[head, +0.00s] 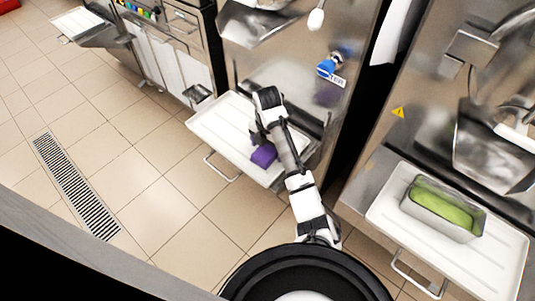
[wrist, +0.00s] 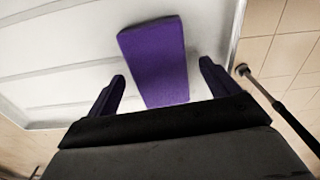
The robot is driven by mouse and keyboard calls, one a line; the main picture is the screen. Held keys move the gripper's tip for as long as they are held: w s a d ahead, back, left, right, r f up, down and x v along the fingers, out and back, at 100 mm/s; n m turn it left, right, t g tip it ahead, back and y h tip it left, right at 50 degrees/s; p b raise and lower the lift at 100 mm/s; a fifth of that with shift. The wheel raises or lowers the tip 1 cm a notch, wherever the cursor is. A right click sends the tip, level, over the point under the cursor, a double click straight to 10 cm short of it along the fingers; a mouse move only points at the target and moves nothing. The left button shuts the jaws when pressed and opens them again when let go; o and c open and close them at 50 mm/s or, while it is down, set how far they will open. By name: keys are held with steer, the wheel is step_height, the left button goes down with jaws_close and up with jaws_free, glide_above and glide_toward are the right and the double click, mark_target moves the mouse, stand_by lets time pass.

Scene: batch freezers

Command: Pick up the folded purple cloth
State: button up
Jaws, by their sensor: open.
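The folded purple cloth (head: 264,156) lies on the white tray (head: 208,122) of the middle machine, near the tray's front edge. In the wrist view the cloth (wrist: 156,62) is a flat purple block, ahead of and between my fingers. My gripper (wrist: 162,82) is open and empty, with one dark purple finger on each side. The cloth's near end reaches toward the gap between the fingertips. I cannot tell the height of the fingers above the tray. In the head view my arm covers part of the tray, and the fingertips are hard to make out.
A handle (head: 222,168) sticks out from the tray's front. At right, another white tray (head: 505,262) holds a metal pan (head: 440,222) with green contents. The steel machine front rises behind the middle tray. A floor drain (head: 75,187) lies in the open tiled floor at left.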

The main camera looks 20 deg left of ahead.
steer(key=shift+f, duration=0.45)
steer(key=c, duration=1.1)
steer(key=shift+o, duration=0.2)
steer(key=shift+r, duration=0.1)
step_height(320, 180, up, 20)
steer(key=p, duration=0.5)
steer(key=shift+p, duration=0.4)
steer(key=o, duration=0.4)
steer(key=c, duration=0.3)
